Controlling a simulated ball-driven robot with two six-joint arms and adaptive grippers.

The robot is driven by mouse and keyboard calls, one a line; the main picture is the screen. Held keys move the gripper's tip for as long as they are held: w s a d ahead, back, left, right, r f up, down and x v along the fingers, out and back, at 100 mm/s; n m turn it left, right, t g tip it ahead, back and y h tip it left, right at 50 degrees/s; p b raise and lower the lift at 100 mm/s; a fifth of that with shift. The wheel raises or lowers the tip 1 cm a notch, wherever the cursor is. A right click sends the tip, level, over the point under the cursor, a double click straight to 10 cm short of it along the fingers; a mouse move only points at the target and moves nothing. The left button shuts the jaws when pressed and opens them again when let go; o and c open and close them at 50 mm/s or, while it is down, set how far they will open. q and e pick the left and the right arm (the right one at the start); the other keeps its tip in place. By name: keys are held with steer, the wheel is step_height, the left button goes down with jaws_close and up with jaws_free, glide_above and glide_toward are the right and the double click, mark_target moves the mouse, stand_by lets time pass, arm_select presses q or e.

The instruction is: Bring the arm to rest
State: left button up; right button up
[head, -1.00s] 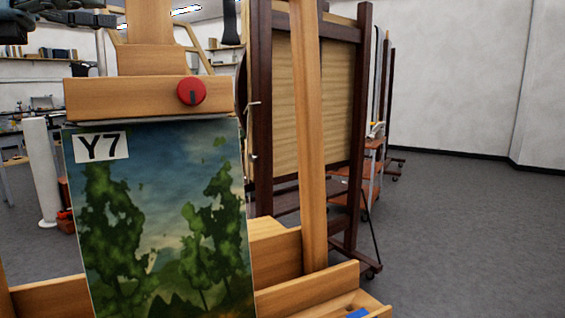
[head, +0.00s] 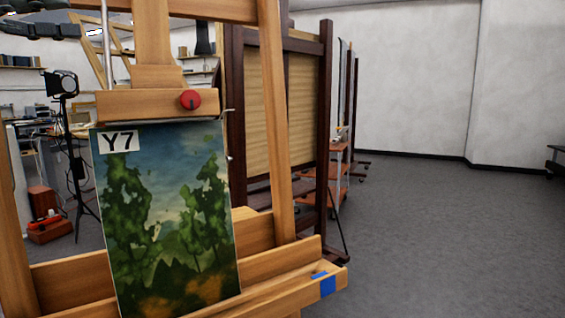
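Dark grey parts of my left arm and gripper (head: 68,22) show at the top left corner, raised and partly cut off by the picture edge. I cannot tell whether its fingers are open or shut, and nothing is seen held in them. My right arm and gripper are not in view. A painting of trees under a blue sky (head: 165,215), labelled Y7, stands on a wooden easel (head: 278,120). Its top edge is under the easel's crossbar with a red knob (head: 190,100). My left gripper appears up and left of the painting.
The easel's front ledge (head: 330,270) carries a blue mark at its right end. A dark-framed easel with a tan panel (head: 265,110) stands behind. A black lamp on a stand (head: 62,85) and a red-brown box (head: 48,228) are at left. Grey floor (head: 440,240) at right is clear.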

arm_select(q)
steer(key=w+a+f+n+t+y, duration=0.2)
steer(key=f+n+t+y, duration=0.4)
steer(key=n, duration=0.7)
steer(key=w+a+f+n+t+y, duration=0.15)
steer(key=f+n+t+y, duration=0.4)
steer(key=n, duration=0.65)
steer(key=s+a+f+n+g+y, duration=0.1)
steer(key=s+f+n+g+y, duration=0.25)
steer(key=f+n, duration=0.4)
steer(key=s+a+f+n+g+y, duration=0.25)
steer(key=s+f+n+y, duration=0.2)
steer(key=f, duration=0.65)
steer(key=s+d+f+n+g+h, duration=0.1)
steer(key=s+d+f+n+g, duration=0.25)
steer(key=s+f+g, duration=0.45)
steer(key=s+d+f+n+g+h, duration=0.25)
steer(key=s+d+f+g, duration=0.2)
steer(key=s+f, duration=0.7)
steer(key=s+a+f+n+g+y+b, duration=0.1)
steer(key=s+f, duration=0.2)
steer(key=f, duration=1.1)
steer(key=s+a+f+b, duration=0.1)
steer(key=s+f, duration=0.2)
steer(key=f, duration=1.1)
steer(key=s+a+f+g+b, duration=0.1)
steer(key=s+f, duration=1.4)
steer(key=s, duration=0.2)
